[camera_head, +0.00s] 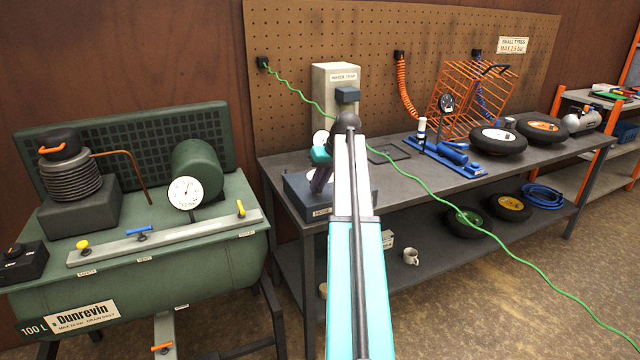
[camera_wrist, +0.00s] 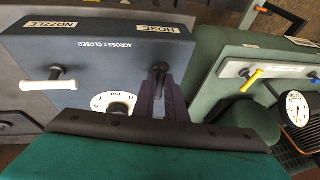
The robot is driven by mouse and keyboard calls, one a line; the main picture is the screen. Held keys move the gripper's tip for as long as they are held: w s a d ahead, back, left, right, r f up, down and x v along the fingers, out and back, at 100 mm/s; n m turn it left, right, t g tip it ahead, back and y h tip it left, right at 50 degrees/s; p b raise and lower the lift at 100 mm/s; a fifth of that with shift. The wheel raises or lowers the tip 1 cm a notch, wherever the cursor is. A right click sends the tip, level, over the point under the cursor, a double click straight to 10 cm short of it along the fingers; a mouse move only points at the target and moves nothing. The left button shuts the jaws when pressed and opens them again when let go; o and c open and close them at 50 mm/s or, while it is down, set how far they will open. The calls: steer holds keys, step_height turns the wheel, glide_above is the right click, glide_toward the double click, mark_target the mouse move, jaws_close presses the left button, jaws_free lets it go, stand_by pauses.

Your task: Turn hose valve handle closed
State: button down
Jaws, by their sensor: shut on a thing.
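The blue-grey valve box (camera_wrist: 100,42) fills the upper left of the wrist view, with "NOZZLE", "HOSE" and "ACROSS = CLOSED" printed on it. It also shows on the bench in the head view (camera_head: 298,200). My gripper (camera_wrist: 163,92) has its purple fingers shut at the hose valve (camera_wrist: 160,69), below the "HOSE" label. The dark stem top shows, but the fingers hide the handle, so its angle cannot be told.
The white nozzle handle (camera_wrist: 48,85) and a round gauge (camera_wrist: 115,101) sit close to my gripper. A green compressor (camera_head: 140,260) stands left of the bench (camera_head: 415,180). A green hose (camera_head: 440,203) crosses the bench.

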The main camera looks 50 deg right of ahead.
steer(key=shift+r+m+h+p, duration=0.1)
steer(key=shift+m+h+p, duration=0.25)
steer(key=shift+m, duration=0.15)
steer(key=shift+a+m+h+p, duration=0.2)
steer(key=shift+m+h+p, duration=0.25)
steer(key=shift+m+p, duration=0.55)
steer(key=m+h+p, duration=0.1)
steer(key=m, duration=0.2)
steer(key=m+g+h+p, duration=0.1)
steer(key=m, duration=0.3)
steer(key=shift+w+a+g, duration=0.15)
steer(key=shift+w+g, duration=0.05)
steer(key=shift+g, duration=0.1)
steer(key=m, duration=0.1)
steer(key=m+g+h, duration=0.1)
steer(key=m, duration=0.1)
steer(key=m+g+p, duration=0.1)
steer(key=m, duration=0.1)
steer(key=shift+w+h, duration=0.25)
steer(key=shift+h, duration=0.05)
steer(key=shift+a+m+g, duration=0.1)
steer(key=shift+m+g, duration=0.5)
steer(key=shift+m, duration=0.9)
